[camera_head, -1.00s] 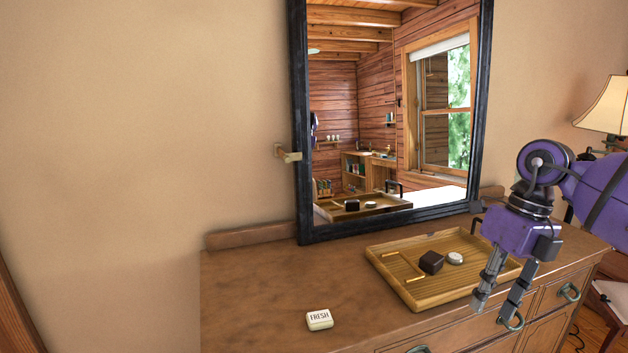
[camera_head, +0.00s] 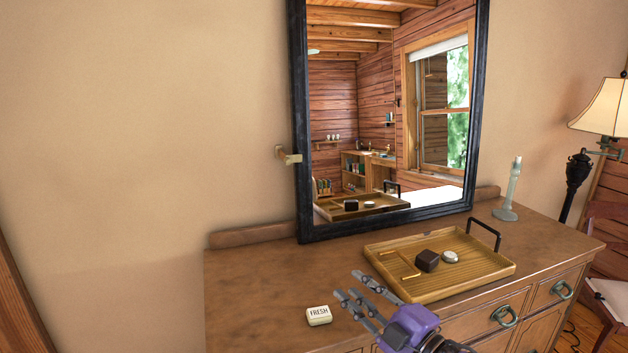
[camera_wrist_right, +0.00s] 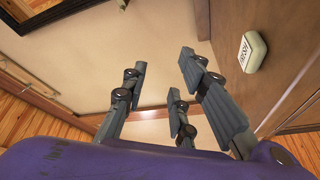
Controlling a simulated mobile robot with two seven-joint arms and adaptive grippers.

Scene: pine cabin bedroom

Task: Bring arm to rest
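My right gripper (camera_head: 349,292) is low at the front of the dresser in the head view, its fingers pointing up and left. It lies between the small cream FRESH block (camera_head: 319,316) on its left and the wooden tray (camera_head: 440,293) on its right. In the right wrist view the gripper's fingers (camera_wrist_right: 160,80) are spread, with nothing between them. The FRESH block (camera_wrist_right: 252,52) is at the upper right there, apart from the fingers. My left gripper is in neither view.
The tray on the dresser top (camera_head: 255,300) holds a dark box (camera_head: 427,260) and a small round white item (camera_head: 450,257). A pale candlestick (camera_head: 511,190) stands at the back right. A framed mirror (camera_head: 299,130) stands behind. The dresser's left part is clear.

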